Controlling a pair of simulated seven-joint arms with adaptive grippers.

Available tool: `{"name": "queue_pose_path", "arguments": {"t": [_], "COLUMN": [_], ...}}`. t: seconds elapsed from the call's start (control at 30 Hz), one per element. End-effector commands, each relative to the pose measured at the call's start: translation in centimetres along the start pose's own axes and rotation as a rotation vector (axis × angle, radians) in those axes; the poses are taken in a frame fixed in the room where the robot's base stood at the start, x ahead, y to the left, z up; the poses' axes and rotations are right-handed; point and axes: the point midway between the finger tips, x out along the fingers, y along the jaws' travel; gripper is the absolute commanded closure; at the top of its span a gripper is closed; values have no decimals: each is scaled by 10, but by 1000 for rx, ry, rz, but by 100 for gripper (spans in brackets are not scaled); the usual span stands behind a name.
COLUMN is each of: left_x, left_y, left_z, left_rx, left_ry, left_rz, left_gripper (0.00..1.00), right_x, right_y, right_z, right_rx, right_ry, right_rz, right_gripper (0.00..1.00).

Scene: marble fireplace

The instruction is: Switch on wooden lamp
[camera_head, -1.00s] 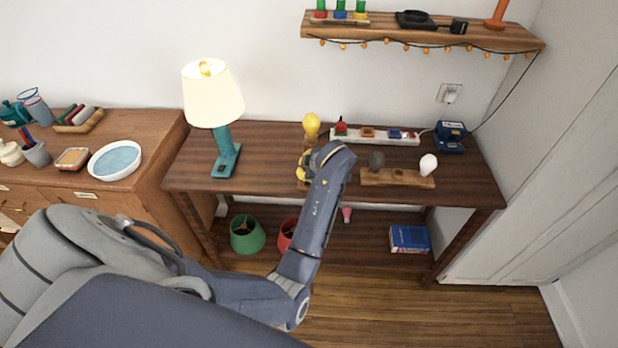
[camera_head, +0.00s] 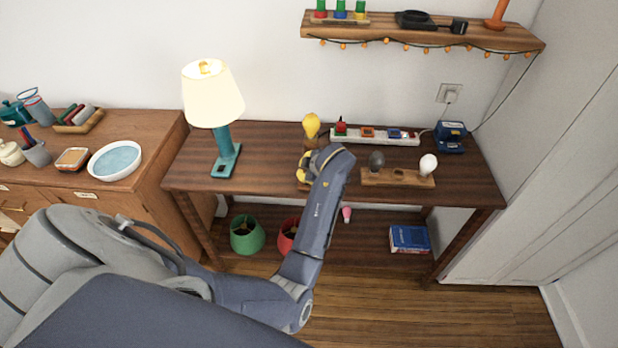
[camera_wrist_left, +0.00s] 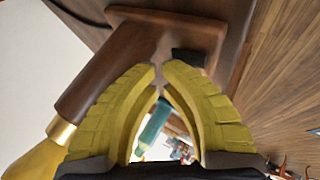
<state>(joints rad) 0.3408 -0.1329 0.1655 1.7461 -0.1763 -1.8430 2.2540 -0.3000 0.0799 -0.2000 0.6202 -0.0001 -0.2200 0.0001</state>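The wooden lamp has a yellow bulb (camera_head: 311,125) without a shade and stands on the dark table, partly hidden behind my left gripper. In the left wrist view its brown post (camera_wrist_left: 105,75), brass collar (camera_wrist_left: 61,129) and square base (camera_wrist_left: 150,32) show large. A black switch (camera_wrist_left: 188,57) sits on the base. The bulb looks dull there, with no visible glow. My left gripper (camera_head: 302,172) is close to the lamp's base. Its yellow fingers (camera_wrist_left: 160,68) are closed with the tips nearly meeting, nothing held, just short of the switch. My right gripper is not in view.
A teal lamp (camera_head: 223,150) with a bright cream shade stands left. A power strip (camera_head: 385,135), a bulb holder (camera_head: 398,178) and a blue device (camera_head: 450,137) are right. Green (camera_head: 247,235) and red (camera_head: 288,236) shades lie on the lower shelf. A wall shelf (camera_head: 420,37) hangs above.

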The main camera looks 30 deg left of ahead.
Motion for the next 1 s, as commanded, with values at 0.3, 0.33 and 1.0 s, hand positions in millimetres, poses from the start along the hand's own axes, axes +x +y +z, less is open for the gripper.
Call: {"name": "queue_pose_path", "arguments": {"t": [0.3,0.33,1.0], "left_x": [3,3,-8], "left_y": [-2,-2,5], "left_z": [2,1,-4], "left_rx": [0,0,-1], "left_ry": [0,0,-1], "left_rz": [-2,-2,0], "left_gripper": [100,100,100], "right_x": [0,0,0], "right_y": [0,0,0], "right_z": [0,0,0], "right_rx": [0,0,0], "right_ry": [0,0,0], "right_rz": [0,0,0], "right_gripper": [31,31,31]}}
